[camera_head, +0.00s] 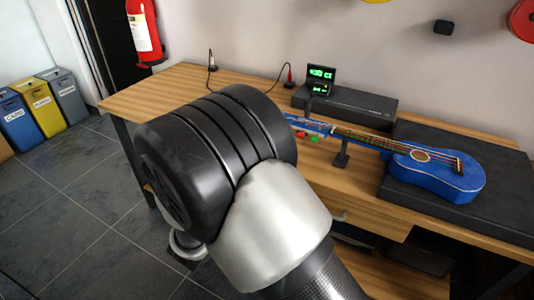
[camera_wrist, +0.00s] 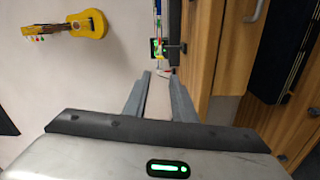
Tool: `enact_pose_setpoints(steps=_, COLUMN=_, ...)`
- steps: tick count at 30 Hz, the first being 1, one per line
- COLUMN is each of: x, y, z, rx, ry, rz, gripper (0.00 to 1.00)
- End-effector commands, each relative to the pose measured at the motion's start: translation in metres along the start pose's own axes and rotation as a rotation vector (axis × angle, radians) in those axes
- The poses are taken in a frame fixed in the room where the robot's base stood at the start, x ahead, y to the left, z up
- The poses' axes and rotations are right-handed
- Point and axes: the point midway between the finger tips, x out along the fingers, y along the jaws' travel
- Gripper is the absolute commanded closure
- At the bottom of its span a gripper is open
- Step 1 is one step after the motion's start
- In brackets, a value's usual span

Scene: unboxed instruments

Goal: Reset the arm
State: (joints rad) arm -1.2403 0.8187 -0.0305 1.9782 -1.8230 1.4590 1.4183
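My gripper (camera_wrist: 160,74) shows in the wrist view with its two grey fingers apart and nothing between them, so it is open and empty. Its fingertips point towards the wall and the workbench edge. In the head view my arm's large dark joint and pale link fill the middle and hide part of the workbench (camera_head: 180,85); the gripper itself does not show there. The blue ukulele (camera_head: 440,178) lies on the black padded block (camera_head: 510,190) at the right of the bench, with its neck on a small black stand (camera_head: 342,155).
A black flat case (camera_head: 350,105) and a green-lit display (camera_head: 320,75) stand at the bench's back. Red and black plugs with cables are near the wall. A yellow guitar (camera_wrist: 92,24) hangs on the wall. Bins (camera_head: 45,105) and a fire extinguisher (camera_head: 145,30) are left. The left floor (camera_head: 80,190) is clear.

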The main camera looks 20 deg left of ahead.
Motion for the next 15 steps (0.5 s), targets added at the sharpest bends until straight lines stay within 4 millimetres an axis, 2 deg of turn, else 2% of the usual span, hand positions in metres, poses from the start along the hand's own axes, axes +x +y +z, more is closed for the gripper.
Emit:
enact_pose_setpoints(steps=6, x=-0.016, y=0.000, z=0.000, rx=0.000, ry=0.000, rz=0.000, gripper=0.76)
enact_pose_setpoints(steps=15, x=-0.017, y=0.000, z=0.000, rx=0.000, ry=-0.001, rz=0.000, gripper=0.76)
